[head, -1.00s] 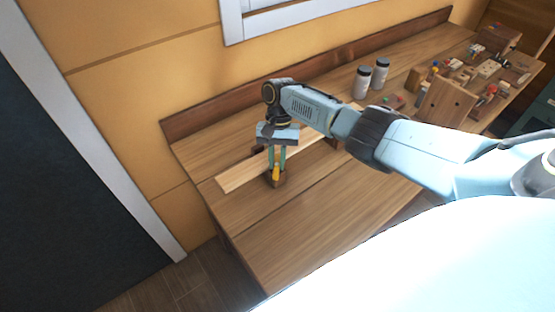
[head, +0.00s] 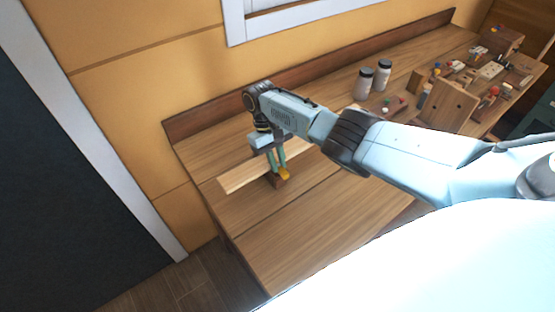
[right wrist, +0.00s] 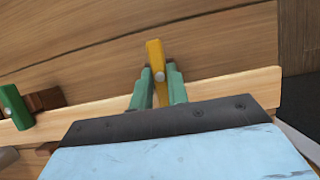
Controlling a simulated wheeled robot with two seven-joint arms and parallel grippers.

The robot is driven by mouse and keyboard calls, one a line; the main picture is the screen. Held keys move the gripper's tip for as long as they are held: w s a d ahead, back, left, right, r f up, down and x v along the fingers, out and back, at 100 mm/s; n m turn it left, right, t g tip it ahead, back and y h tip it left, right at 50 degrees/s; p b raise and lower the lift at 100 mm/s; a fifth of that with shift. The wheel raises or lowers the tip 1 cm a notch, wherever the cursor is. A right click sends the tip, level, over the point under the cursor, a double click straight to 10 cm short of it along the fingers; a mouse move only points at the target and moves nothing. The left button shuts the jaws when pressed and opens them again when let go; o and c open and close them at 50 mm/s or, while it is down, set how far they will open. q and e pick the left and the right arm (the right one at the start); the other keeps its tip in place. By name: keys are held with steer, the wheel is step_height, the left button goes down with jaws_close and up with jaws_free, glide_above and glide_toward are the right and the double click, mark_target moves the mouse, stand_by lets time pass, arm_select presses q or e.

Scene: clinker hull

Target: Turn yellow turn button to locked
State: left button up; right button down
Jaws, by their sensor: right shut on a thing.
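The yellow turn button (head: 285,174) sits on a small dark wooden block (head: 277,182) at the front edge of a pale plank (head: 238,178) on the bench. In the right wrist view the button (right wrist: 155,58) is a yellow bar with a round grey pin head on it. My right gripper (head: 279,171) is shut on the button, its green fingers on either side of it. The fingers (right wrist: 160,80) hide part of the button and block. My left gripper is not in view.
A green turn button (right wrist: 14,104) beside a brown block (right wrist: 45,99) is on the plank in the right wrist view. Two jars (head: 364,82) and a crowd of small wooden items (head: 490,70) stand farther right. The bench front (head: 310,215) is clear.

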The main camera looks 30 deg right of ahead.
steer(key=shift+w, duration=0.1)
stand_by(0.4)
steer(key=c, duration=1.4)
jaws_free()
steer(key=shift+o, duration=0.2)
steer(key=b+v, duration=0.1)
steer(key=v, duration=1.2)
steer(key=shift+r, duration=0.2)
